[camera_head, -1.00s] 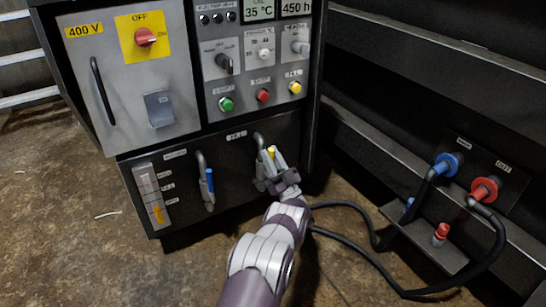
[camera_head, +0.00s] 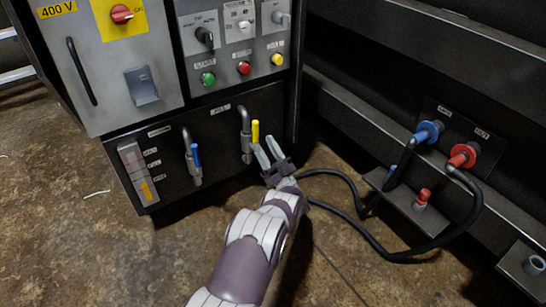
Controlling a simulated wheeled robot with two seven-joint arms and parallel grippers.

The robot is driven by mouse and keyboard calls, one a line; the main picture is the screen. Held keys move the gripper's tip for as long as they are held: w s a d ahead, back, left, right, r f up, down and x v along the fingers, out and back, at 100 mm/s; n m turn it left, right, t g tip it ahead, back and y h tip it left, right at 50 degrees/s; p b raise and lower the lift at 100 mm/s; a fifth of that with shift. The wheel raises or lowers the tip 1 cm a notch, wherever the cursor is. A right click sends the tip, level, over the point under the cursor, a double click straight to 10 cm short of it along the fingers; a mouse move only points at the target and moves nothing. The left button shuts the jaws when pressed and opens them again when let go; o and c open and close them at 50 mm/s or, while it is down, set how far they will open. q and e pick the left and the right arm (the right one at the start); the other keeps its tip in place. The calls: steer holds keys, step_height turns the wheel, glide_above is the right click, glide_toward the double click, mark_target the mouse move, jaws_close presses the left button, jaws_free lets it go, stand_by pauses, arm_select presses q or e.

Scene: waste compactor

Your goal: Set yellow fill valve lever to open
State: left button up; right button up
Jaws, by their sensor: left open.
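The yellow fill valve lever (camera_head: 255,132) stands upright beside its grey pipe on the dark lower panel of the cabinet. My left gripper (camera_head: 265,149) is open, its two light fingers pointing up toward the lever from just below and to its right. The fingertips are close to the lever's lower end; I cannot tell whether they touch it. Nothing shows between the fingers. The valve body (camera_head: 247,152) is partly visible left of the fingers. My right gripper does not show.
A blue lever (camera_head: 196,155) on a similar pipe and a level gauge (camera_head: 139,172) are to the left. Buttons and a red switch (camera_head: 121,14) are above. Blue (camera_head: 428,132) and red (camera_head: 464,155) hose couplings with black hoses are at right.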

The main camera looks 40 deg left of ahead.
arm_select(q)
steer(key=w+v, duration=0.1)
steer(key=v, duration=0.5)
steer(key=shift+s+d+f, duration=0.15)
steer(key=shift+s+d, duration=0.05)
steer(key=shift+s, duration=0.35)
